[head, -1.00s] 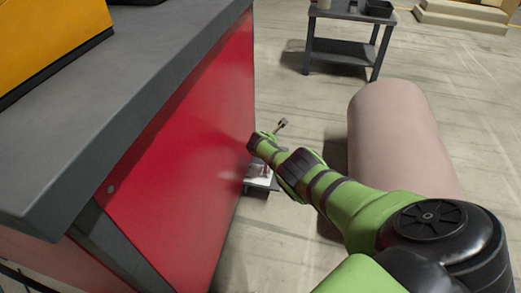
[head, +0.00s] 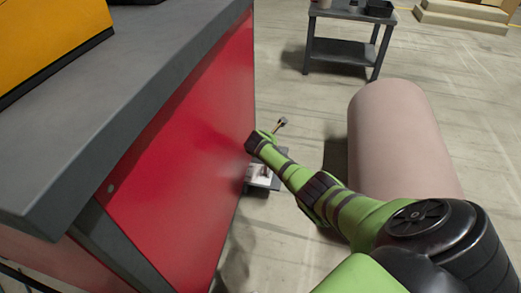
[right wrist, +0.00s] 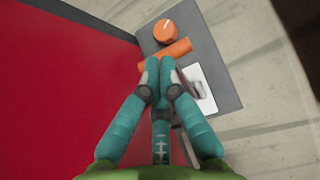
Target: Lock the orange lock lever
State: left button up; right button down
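In the right wrist view an orange bar (right wrist: 177,49), which looks like the lock lever, lies slanted on a grey panel (right wrist: 221,72) beside the red wall. A round orange knob (right wrist: 166,31) with a pale mark sits just above it. My right gripper (right wrist: 160,66) has its teal fingers drawn together, tips at the bar's lower left edge. They hide part of the bar; I cannot tell whether they touch it. In the head view my right arm reaches past the red cabinet's far edge, and its gripper is hidden. My left gripper is not in view.
The red cabinet (head: 190,150) with a grey top (head: 135,85) fills the left. A white plate (right wrist: 199,88) sits on the panel right of my fingers. A large pinkish cylinder (head: 395,130) stands right of my arm. A dark cart (head: 345,50) stands behind on open floor.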

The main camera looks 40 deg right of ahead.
jog(key=s+a, duration=0.7)
jog(key=a, duration=0.2)
jog(key=shift+s+a, duration=0.35)
jog(key=shift+r, duration=0.1)
